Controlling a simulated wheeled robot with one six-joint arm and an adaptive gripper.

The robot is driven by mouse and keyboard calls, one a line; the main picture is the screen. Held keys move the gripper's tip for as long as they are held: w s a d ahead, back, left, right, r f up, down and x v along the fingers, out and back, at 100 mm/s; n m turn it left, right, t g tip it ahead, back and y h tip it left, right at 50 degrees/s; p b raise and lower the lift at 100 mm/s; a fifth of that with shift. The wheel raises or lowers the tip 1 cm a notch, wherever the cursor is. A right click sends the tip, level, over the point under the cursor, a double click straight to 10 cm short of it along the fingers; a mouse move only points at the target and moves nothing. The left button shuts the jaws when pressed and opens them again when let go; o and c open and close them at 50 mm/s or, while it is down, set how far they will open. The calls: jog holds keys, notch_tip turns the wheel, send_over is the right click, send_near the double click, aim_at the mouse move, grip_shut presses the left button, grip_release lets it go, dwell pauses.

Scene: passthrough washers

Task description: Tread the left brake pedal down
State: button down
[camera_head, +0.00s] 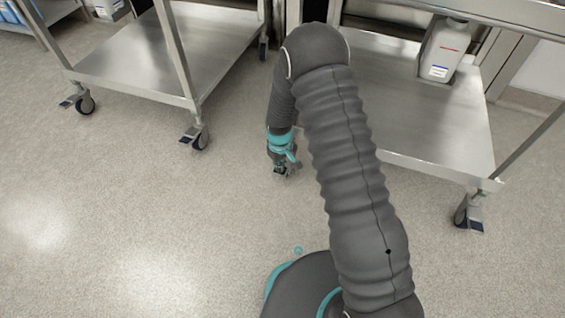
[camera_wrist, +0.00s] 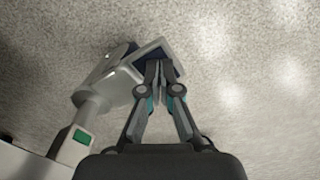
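The brake pedal (camera_wrist: 153,52) shows in the wrist view as a dark blue plate in a pale grey frame on a caster (camera_wrist: 106,84). My gripper (camera_wrist: 157,66) has its two fingers drawn together with nothing seen between them. Its tips overlap the near edge of the pedal in the picture; I cannot tell whether they touch it. In the head view my gripper (camera_head: 281,171) points down near the floor at the left front corner of the right cart. My arm and gripper hide most of that corner and its caster there.
The floor (camera_head: 120,220) in front is clear.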

jog(key=shift+f, duration=0.45)
jog(key=shift+r, duration=0.1)
jog(key=shift+r+p, duration=2.1)
jog(key=shift+r, duration=1.95)
